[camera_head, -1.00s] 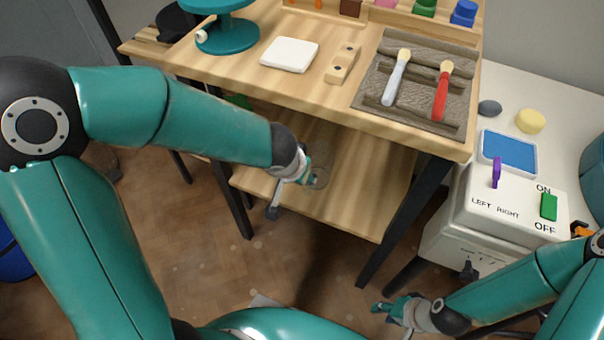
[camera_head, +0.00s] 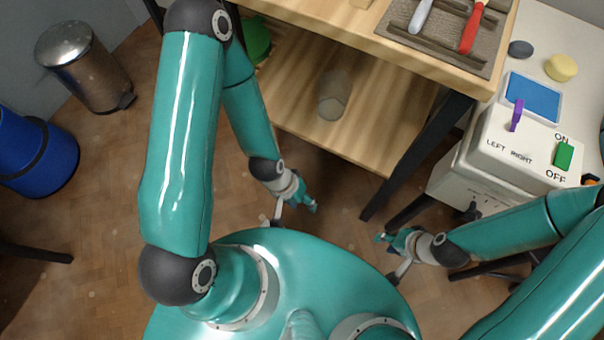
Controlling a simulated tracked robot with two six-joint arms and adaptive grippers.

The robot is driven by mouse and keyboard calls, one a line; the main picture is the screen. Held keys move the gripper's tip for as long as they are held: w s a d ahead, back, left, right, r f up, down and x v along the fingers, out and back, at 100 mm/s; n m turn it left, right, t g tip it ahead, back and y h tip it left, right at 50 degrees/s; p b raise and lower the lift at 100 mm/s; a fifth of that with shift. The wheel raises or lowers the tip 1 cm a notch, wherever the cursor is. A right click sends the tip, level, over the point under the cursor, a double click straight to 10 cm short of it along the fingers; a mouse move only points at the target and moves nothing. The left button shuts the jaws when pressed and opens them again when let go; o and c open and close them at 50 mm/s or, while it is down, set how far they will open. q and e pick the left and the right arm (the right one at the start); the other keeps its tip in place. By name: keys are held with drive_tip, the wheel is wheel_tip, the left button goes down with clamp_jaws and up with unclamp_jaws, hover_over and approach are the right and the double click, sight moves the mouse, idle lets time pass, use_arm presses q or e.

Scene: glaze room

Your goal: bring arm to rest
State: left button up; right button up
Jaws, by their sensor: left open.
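My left gripper (camera_head: 296,214) hangs over the floor just in front of my base. Its two fingers are spread, with nothing between them. The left arm is folded down, its elbow near the top of the view. My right gripper (camera_head: 387,258) is also low over the floor, to the right of the left one. Its fingers are apart and I see nothing held. Both grippers are clear of the wooden table (camera_head: 400,55) and its lower shelf (camera_head: 370,145).
A clear glass jar (camera_head: 333,95) and a green item (camera_head: 256,42) are on the lower shelf. A metal bin (camera_head: 85,68) and blue barrel (camera_head: 35,155) stand left. Open floor lies between.

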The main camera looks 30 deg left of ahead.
use_arm(q)
drive_tip(key=shift+r, duration=0.1)
wheel_tip(320, 180, up, 25)
drive_tip(key=p, duration=2.5)
drive_tip(key=shift+c, duration=0.5)
drive_tip(key=shift+w+d, duration=0.1)
drive_tip(key=shift+d, duration=0.05)
